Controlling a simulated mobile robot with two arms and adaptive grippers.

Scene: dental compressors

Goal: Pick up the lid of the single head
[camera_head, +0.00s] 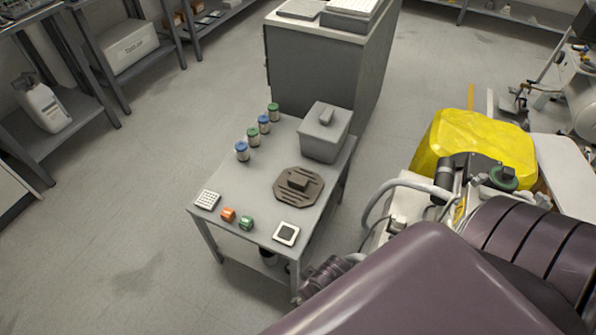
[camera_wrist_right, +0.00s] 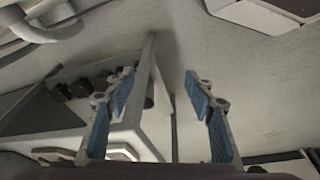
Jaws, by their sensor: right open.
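My right gripper (camera_wrist_right: 158,78) shows in the right wrist view with its two blue-padded fingers apart and nothing between them. A machine with a black cylinder (camera_head: 444,182), a green-topped part (camera_head: 503,178) and pale hoses stands at the right of the head view, partly hidden by large purple shapes in front. I cannot tell which part is the single head's lid. A brown octagonal piece with a raised block (camera_head: 298,184) lies on the small grey table (camera_head: 240,205). A grey lidded box (camera_head: 323,138) stands behind it. My left gripper is not in view.
Several small jars (camera_head: 242,151) stand along the table's left side. An orange piece (camera_head: 228,214), a green piece (camera_head: 247,222) and a white-framed square (camera_head: 286,234) lie near its front. A grey cabinet (camera_head: 315,70) stands behind. A yellow object (camera_head: 470,140) is at right. Floor at left is clear.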

